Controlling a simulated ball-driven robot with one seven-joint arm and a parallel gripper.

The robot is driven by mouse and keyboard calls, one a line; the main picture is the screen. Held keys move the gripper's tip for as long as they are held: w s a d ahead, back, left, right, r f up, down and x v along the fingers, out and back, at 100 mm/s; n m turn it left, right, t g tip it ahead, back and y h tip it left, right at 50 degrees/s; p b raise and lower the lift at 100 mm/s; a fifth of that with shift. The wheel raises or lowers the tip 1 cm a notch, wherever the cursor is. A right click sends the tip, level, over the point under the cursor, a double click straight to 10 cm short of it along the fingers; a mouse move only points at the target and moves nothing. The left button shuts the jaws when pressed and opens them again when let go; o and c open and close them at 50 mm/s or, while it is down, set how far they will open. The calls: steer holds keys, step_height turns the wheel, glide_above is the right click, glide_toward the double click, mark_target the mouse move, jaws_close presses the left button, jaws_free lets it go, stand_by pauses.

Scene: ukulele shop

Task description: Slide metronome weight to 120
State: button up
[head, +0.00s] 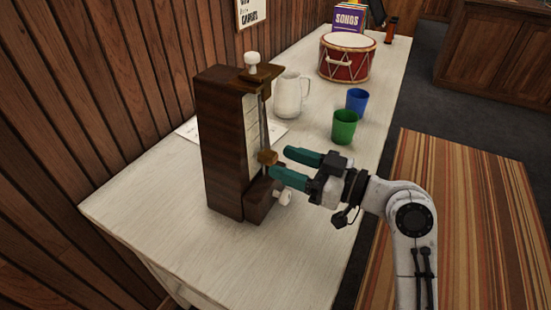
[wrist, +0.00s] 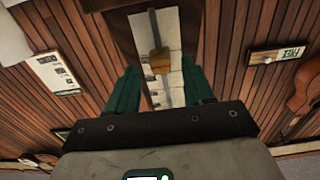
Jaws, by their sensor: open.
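The metronome (head: 222,150) is a tall dark wooden case standing upright on the white table. Its pale scale plate (head: 252,130) faces my gripper, but its numbers are too small to read. A brass-coloured weight (head: 268,157) sits low on the thin rod in the head view. My gripper (head: 282,164) has green fingers and is open, just right of the weight. In the wrist view the weight (wrist: 159,62) shows on the rod, beyond and roughly between the two open fingers (wrist: 160,82). I see no clear contact with it.
The white table (head: 180,210) also holds a white pitcher (head: 287,97), a green cup (head: 344,128), a blue cup (head: 357,102) and a red drum (head: 346,60). A paper sheet (head: 188,128) lies behind the metronome. The wood-panelled wall (head: 110,90) is close on the left.

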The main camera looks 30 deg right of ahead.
steer(key=v, duration=0.7)
stand_by(0.5)
